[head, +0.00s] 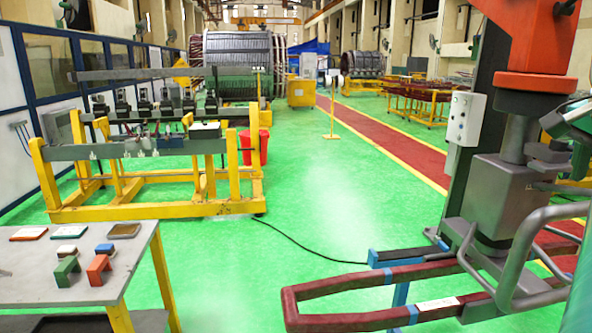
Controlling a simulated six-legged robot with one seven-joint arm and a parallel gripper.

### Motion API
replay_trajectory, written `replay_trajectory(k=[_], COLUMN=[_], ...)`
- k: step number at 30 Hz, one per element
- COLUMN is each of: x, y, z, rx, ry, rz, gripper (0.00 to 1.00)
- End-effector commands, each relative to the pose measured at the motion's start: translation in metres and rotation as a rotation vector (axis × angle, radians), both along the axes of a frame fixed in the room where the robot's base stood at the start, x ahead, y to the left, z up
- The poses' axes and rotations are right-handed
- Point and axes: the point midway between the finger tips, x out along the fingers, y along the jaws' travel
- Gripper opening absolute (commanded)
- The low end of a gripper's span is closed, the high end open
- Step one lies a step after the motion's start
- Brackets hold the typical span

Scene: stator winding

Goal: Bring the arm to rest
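My gripper does not show in the head view, and I cannot make out any part of my arm for sure. Whether it holds anything cannot be seen from here.
A grey table (62,262) with small blocks stands at left front. Behind it is a yellow-framed bench (150,212). At right, a lifting machine (500,200) stands by a long dark red coil (340,285). A black cable (300,245) crosses the open green floor (330,190).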

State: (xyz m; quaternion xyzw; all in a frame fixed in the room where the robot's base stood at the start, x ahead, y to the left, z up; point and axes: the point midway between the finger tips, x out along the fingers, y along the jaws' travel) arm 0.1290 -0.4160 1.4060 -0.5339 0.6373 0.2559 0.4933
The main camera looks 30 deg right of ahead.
Motion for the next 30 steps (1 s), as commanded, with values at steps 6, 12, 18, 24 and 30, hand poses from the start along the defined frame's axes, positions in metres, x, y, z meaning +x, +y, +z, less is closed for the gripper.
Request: replay_trajectory(k=[6,12,18,24,30], x=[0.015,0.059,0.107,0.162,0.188], y=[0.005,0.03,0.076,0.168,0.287], z=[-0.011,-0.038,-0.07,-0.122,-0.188], rx=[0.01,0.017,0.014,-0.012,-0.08], ry=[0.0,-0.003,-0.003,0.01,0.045], rz=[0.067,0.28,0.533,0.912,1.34], gripper=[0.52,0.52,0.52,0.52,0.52])
